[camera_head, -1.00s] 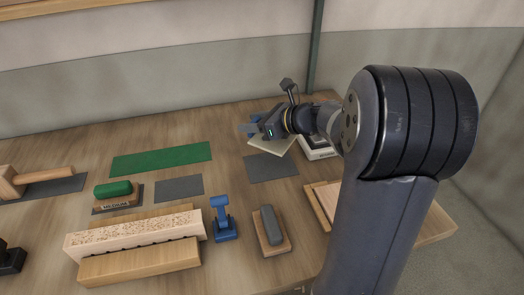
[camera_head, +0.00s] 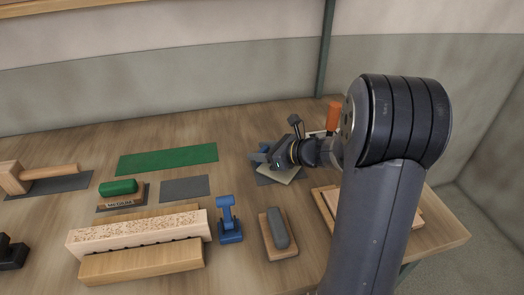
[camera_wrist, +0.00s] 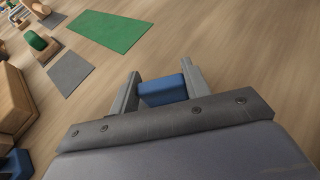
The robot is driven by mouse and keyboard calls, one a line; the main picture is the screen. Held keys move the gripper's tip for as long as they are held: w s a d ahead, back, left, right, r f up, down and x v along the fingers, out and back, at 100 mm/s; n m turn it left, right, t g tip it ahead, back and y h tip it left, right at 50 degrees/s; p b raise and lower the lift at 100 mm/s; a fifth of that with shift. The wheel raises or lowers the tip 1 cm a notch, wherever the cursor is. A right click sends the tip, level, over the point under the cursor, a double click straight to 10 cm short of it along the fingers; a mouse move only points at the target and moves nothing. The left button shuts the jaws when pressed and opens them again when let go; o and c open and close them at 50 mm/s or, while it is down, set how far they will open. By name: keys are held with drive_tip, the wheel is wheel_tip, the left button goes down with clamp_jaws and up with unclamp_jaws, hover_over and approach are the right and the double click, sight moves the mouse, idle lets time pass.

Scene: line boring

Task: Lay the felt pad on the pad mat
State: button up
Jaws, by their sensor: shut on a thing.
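My gripper (camera_head: 260,158) is shut on a blue block-shaped grip (camera_wrist: 163,90), seen between the fingers in the wrist view. The wrist view does not show the pad.
A bare grey mat (camera_head: 185,189) and a green mat (camera_head: 168,159) lie to the left. A blue stand (camera_head: 228,222), a grey stone on a wooden base (camera_head: 278,231) and wooden blocks (camera_head: 140,236) stand in front. An orange handle (camera_head: 333,116) rises behind my arm.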

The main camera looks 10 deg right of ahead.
drive_tip(key=o, duration=1)
drive_tip(key=shift+f, duration=0.1)
drive_tip(key=shift+d+r, duration=0.1)
drive_tip(key=shift+r, duration=0.15)
drive_tip(key=p+v, duration=0.1)
drive_tip(key=v, duration=1)
drive_tip(key=shift+s+d+r, duration=0.15)
drive_tip(key=shift+s+d, duration=0.05)
drive_tip(key=shift+s, duration=0.15)
